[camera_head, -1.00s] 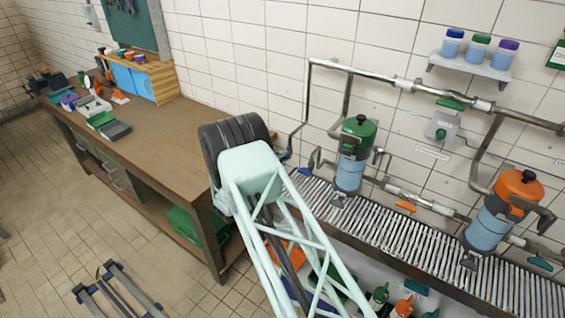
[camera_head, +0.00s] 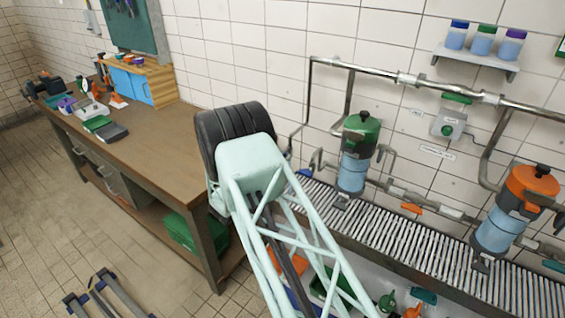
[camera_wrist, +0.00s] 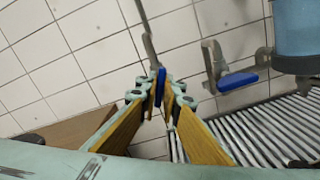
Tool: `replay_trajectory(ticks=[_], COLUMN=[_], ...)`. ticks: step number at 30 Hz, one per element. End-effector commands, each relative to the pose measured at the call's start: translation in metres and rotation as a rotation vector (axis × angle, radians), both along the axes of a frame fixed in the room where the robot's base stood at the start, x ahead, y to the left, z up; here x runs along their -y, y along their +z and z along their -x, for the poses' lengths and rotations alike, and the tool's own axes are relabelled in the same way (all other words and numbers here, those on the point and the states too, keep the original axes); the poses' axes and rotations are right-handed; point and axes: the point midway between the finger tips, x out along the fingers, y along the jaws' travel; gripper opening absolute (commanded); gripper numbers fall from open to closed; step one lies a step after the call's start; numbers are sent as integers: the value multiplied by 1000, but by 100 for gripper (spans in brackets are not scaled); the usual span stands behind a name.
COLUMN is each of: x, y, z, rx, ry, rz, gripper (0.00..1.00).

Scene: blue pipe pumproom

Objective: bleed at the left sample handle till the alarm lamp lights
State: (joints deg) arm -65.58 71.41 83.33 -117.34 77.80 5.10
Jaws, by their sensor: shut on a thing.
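In the wrist view my gripper (camera_wrist: 160,88) is shut on a blue handle (camera_wrist: 161,76) at the lower end of a thin vertical grey pipe (camera_wrist: 148,38). The handle stands upright between the fingertips, its lower part hidden by them. A second blue handle (camera_wrist: 238,80) lies to the right, beside a blue cylinder (camera_wrist: 295,28), apart from my gripper. In the head view my gripper is hidden behind my arm.
A green-topped filter (camera_head: 354,155) and an orange-topped filter (camera_head: 510,210) stand over a ribbed grating (camera_head: 400,235). An orange handle (camera_head: 411,208) sits between them. A brown workbench (camera_head: 150,150) is at left. A shelf with bottles (camera_head: 475,60) hangs at upper right.

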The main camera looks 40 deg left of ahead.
Motion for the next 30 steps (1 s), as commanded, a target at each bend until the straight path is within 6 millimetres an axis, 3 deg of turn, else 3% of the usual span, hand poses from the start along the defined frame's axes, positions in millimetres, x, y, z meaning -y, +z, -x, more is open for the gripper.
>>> replay_trajectory(ticks=[9,25,30], x=[0,0,0], y=[-1,-1,-1], z=[0,0,0], rx=[12,14,14], ry=[0,0,0], rz=[135,164,163], gripper=[0,0,20])
